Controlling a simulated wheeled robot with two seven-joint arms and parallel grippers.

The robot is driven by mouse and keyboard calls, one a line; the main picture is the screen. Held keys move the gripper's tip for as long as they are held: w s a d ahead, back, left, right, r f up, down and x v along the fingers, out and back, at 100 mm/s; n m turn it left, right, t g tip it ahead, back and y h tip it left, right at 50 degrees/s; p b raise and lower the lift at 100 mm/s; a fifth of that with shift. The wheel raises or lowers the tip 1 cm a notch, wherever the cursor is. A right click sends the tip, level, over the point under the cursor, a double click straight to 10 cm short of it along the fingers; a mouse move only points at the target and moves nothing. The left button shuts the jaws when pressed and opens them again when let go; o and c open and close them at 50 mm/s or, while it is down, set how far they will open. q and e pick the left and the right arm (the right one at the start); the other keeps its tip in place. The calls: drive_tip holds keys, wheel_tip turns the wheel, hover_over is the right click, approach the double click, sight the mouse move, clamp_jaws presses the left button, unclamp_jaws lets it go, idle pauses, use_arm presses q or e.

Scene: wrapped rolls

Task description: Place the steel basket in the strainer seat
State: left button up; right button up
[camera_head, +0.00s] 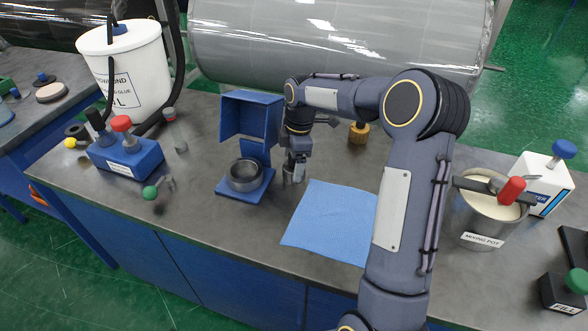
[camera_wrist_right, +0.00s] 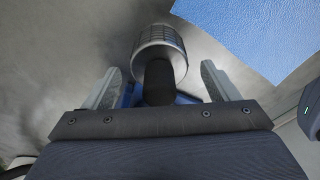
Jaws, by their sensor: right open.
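The steel basket (camera_wrist_right: 160,42) is a ribbed metal cylinder with a black grip (camera_wrist_right: 159,82) in the right wrist view. In the head view the basket (camera_head: 293,174) stands on the bench, partly hidden by my right gripper (camera_head: 297,160). My right gripper (camera_wrist_right: 160,85) is open, with its fingers on either side of the black grip and gaps showing on both sides. The strainer seat (camera_head: 245,176) is a steel ring on a blue base, in front of a blue upright housing, left of the gripper. Its ring looks empty. My left gripper is out of view.
A blue cloth (camera_head: 331,222) lies right of the basket. A mixing pot (camera_head: 487,212) stands further right. A blue valve block (camera_head: 126,154) and a white bucket (camera_head: 126,67) stand at left. A small brass piece (camera_head: 359,133) is behind my arm. A large grey cylinder (camera_head: 330,38) lies behind.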

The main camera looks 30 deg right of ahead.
drive_tip(key=c, duration=1.2)
drive_tip(key=shift+r, duration=0.1)
